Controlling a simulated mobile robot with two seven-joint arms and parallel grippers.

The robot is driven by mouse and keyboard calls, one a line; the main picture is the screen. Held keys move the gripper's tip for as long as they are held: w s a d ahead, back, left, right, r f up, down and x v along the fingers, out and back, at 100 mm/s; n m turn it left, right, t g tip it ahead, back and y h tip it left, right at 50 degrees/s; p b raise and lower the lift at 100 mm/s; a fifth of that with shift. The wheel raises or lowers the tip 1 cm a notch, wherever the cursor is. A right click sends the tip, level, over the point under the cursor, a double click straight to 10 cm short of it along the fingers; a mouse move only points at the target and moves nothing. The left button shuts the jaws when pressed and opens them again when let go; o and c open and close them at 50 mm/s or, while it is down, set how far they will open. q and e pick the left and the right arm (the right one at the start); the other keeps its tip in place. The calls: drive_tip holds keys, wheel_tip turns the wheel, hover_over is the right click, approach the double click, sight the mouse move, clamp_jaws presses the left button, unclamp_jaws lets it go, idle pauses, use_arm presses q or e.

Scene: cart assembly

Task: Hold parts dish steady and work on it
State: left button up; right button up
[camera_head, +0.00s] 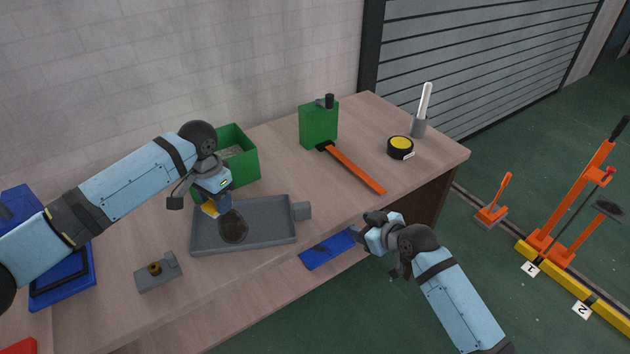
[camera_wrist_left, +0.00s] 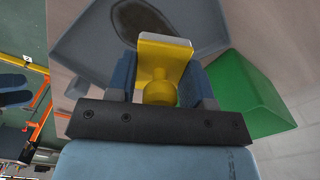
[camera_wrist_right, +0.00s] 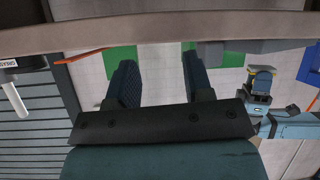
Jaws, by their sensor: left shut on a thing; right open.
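The grey parts dish (camera_head: 272,213) is a shallow tray on the wooden table, with a block on its right end and a dark patch (camera_head: 233,228) on its floor. It also shows in the left wrist view (camera_wrist_left: 85,45). My left gripper (camera_head: 210,203) is over the dish's left part, shut on a yellow piece (camera_wrist_left: 165,50) with a flat plate and a rounded knob. I cannot tell whether the plate touches the dish floor. My right gripper (camera_head: 372,220) is open and empty, off the table's front edge, right of the dish and apart from it.
A green bin (camera_head: 240,150) stands behind the dish. A grey bracket (camera_head: 158,275) lies in front left. A blue tray (camera_head: 65,275) is left.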

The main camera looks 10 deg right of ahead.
drive_tip(key=shift+n+y, duration=0.5)
drive_tip(key=shift+n, duration=0.3)
drive_tip(key=w+r, duration=0.2)
drive_tip(key=w+d+r, duration=0.1)
drive_tip(key=w+r, duration=0.3)
drive_tip(key=r, duration=0.1)
drive_tip(key=shift+w+d+r, duration=0.1)
drive_tip(key=shift+w+d, duration=0.05)
drive_tip(key=shift+w, duration=0.25)
drive_tip(key=w+r+n+y, duration=0.1)
drive_tip(key=w+r+n, duration=0.1)
drive_tip(key=w+r, duration=0.3)
drive_tip(key=n+g+h, duration=0.3)
drive_tip(key=n+g, duration=0.5)
drive_tip(key=g, duration=0.3)
hover_over(305, 205)
drive_tip(key=d, duration=0.3)
wheel_tip(305, 205, down, 3)
drive_tip(key=x, duration=0.8)
drive_tip(key=shift+w, duration=0.25)
drive_tip(key=shift+r, duration=0.1)
clamp_jaws()
